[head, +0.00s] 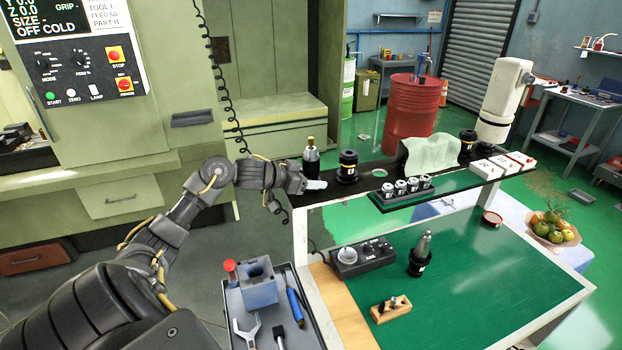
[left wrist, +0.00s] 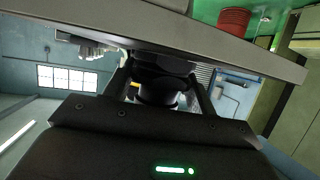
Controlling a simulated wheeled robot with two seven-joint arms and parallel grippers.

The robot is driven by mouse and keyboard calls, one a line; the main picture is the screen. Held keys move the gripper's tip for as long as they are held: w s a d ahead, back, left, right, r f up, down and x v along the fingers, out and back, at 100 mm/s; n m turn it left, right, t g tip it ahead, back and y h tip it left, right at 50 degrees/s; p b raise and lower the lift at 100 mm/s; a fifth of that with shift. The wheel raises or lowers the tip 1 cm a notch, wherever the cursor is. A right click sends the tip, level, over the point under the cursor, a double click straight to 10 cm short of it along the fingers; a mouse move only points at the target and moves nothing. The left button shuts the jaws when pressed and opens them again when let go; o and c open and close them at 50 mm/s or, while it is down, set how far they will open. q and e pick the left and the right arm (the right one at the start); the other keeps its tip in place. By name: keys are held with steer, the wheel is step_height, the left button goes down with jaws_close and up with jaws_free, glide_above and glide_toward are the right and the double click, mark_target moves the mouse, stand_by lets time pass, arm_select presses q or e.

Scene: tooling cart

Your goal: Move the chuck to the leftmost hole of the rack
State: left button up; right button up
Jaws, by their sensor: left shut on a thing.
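The chuck (head: 310,156), a dark body with a grey band and a brass-coloured tip, is upright at the left end of the black rack (head: 336,191). My left gripper (head: 314,184) is at its lower part, level with the rack. In the left wrist view the fingers (left wrist: 160,92) close around a dark round body (left wrist: 156,84) with a small yellow mark. The fingers hide the chuck's lower end, so I cannot tell whether it sits in the leftmost hole. A black holder with a yellow band (head: 348,166) stands just to its right. An empty hole (head: 380,172) shows further right.
A grey-green cloth (head: 431,154) and another dark holder (head: 467,141) are on the rack's right part. Several small collets (head: 407,187) stand in a tray at its front. A tapered tool (head: 420,255) and a control box (head: 363,257) are on the green tabletop below.

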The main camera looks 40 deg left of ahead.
arm_select(q)
steer(key=shift+r, duration=0.15)
steer(key=o, duration=1.4)
steer(key=shift+o, duration=0.2)
steer(key=shift+s+d+f, duration=0.1)
steer(key=shift+f, duration=0.25)
steer(key=shift+s+a+r+b, duration=0.15)
steer(key=shift+s+a+b, duration=0.05)
steer(key=shift+s+b, duration=0.1)
steer(key=b+v, duration=0.3)
steer(key=v, duration=0.7)
steer(key=shift+r, duration=0.3)
